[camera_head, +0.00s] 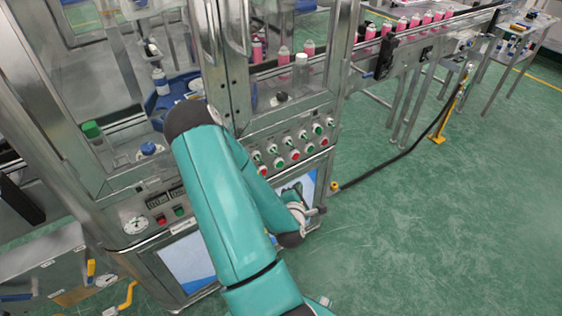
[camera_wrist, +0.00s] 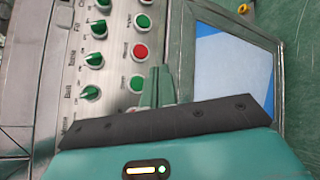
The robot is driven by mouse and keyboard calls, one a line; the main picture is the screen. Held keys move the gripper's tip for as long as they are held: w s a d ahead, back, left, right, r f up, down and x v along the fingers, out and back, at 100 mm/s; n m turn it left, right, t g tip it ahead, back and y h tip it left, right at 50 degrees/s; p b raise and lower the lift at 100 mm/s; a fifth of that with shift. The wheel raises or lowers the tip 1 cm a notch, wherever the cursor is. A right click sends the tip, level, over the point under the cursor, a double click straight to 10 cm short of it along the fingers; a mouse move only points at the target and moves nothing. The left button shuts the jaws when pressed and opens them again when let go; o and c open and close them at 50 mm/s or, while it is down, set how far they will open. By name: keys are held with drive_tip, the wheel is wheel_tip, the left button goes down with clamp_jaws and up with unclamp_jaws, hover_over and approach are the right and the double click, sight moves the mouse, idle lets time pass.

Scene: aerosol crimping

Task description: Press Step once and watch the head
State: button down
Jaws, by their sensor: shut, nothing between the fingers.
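The control panel (camera_head: 290,145) on the machine's front carries rows of green and red buttons and green knobs. In the wrist view, the panel (camera_wrist: 113,65) shows a green button (camera_wrist: 144,21), a red button (camera_wrist: 140,50) and another green button (camera_wrist: 137,83). Their labels are too small to read surely, so I cannot tell which is Step. My gripper (camera_wrist: 155,88) is shut and empty, its tips close beside the lower green button; contact cannot be told. In the head view my arm covers part of the panel. The crimping head cannot be made out behind the cabinet frame.
A screen (camera_wrist: 232,75) sits right of the buttons in the wrist view. Pink cans (camera_head: 414,22) line a conveyor at the back right. A black cable (camera_head: 400,155) runs to a yellow post (camera_head: 452,105).

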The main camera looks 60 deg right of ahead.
sight(280, 164)
drive_tip(key=w+d, duration=0.4)
drive_tip(key=w, duration=0.3)
drive_tip(key=shift+w, duration=0.2)
idle(0.5)
drive_tip(key=shift+w, duration=0.1)
idle(1.8)
drive_tip(key=shift+w+d, duration=0.15)
drive_tip(key=shift+w, duration=0.15)
drive_tip(key=shift+w+d, duration=0.2)
drive_tip(key=shift+w, duration=0.15)
idle(0.9)
drive_tip(key=shift+s, duration=0.1)
drive_tip(key=shift+s+a, duration=0.4)
drive_tip(key=shift+s, duration=0.25)
